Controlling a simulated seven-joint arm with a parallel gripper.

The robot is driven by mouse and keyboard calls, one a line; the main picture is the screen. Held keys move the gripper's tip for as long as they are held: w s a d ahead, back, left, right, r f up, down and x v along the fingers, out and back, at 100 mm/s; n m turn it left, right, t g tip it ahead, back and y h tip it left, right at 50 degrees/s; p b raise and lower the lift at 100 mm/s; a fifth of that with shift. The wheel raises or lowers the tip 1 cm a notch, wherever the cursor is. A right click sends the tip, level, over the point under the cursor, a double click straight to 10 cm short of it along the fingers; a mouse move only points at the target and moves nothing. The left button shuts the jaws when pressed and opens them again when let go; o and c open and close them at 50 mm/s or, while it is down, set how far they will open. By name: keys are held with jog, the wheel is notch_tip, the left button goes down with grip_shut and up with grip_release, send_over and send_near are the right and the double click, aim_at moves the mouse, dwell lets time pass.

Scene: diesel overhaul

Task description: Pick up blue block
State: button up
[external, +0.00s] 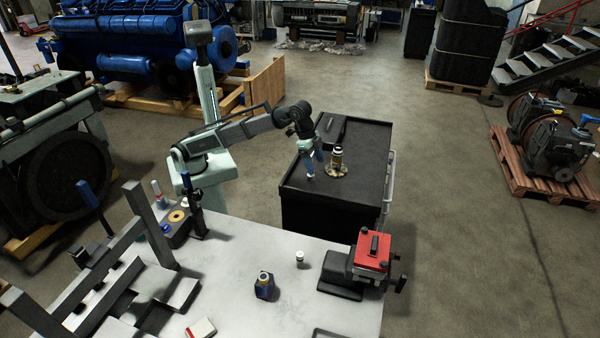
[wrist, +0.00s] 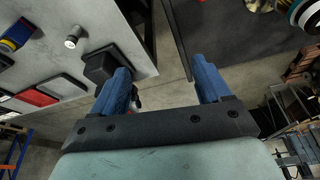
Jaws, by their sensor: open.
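A small block-like object with blue sides and a darker top (external: 265,286) stands on the pale workbench (external: 235,250), near its front middle. It is the likeliest blue block, though its shape is too small to be sure of. In the wrist view it seems to show at the upper left edge, blue with a yellow band (wrist: 17,36). My gripper (external: 314,167) has blue fingers and hangs over the left part of the black cart, well behind the block. In the wrist view my gripper (wrist: 160,66) is open, with nothing between its fingers.
The black cart (external: 352,185) carries a brass-coloured cylindrical part (external: 337,160). A red-topped vise (external: 371,252) stands at the bench's right edge. A small white bottle (external: 300,257) stands between block and vise. Grey metal frames (external: 150,230) fill the bench's left. Bench around the block is clear.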

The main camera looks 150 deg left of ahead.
jog(key=w+d+f+m+h, duration=0.15)
jog(key=w+d+f, duration=0.25)
jog(key=w+d, duration=0.45)
jog(key=w+d+f+m+h, duration=0.15)
jog(key=w+d+f, duration=0.3)
jog(key=d, duration=0.65)
jog(key=n+h, duration=0.2)
jog(key=n, duration=2.1)
send_near(264, 285)
jog(key=x, duration=0.4)
jog(key=s+x, duration=0.1)
jog(key=x, duration=0.3)
jog(key=s+x, duration=0.1)
jog(key=x, duration=0.3)
jog(key=shift+a+f, duration=0.35)
jog(key=shift+f, duration=0.15)
jog(key=c, duration=1.4)
